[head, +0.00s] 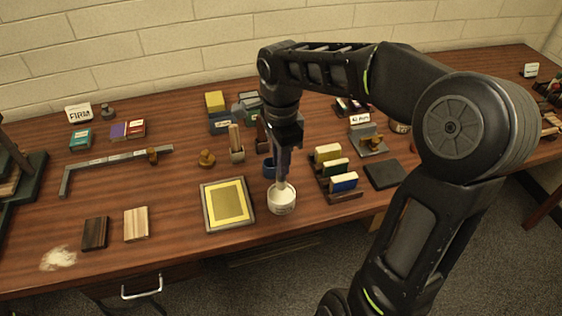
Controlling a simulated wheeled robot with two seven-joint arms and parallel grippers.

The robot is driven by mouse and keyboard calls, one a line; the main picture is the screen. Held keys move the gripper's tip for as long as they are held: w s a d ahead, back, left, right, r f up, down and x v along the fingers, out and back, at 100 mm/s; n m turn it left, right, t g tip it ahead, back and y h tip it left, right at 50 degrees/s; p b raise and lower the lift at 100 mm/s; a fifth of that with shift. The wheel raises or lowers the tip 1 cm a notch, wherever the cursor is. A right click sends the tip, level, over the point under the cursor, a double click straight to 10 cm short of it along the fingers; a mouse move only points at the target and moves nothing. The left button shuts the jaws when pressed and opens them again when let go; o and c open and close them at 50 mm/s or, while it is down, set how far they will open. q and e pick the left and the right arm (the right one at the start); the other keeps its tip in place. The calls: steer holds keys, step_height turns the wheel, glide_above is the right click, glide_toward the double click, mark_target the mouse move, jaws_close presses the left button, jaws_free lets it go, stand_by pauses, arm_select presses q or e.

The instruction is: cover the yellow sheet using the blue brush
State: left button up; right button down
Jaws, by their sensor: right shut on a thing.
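The yellow sheet (229,202) lies flat in a shallow pale-framed tray (207,219) near the front middle of the table. My right gripper (285,146) points down, to the right of and above the tray. It is shut on a slim upright brush (284,166), whose colour is hard to make out. The pale lower end of the brush is in or just over the mouth of a white pot (282,207); I cannot tell if it touches what is inside. The gripper hides the upper part of the brush. My left gripper is not in view.
A wooden rack (344,196) with yellow, green and blue blocks is to the right.

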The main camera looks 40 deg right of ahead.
steer(key=shift+r+p, duration=0.95)
steer(key=shift+r, duration=0.8)
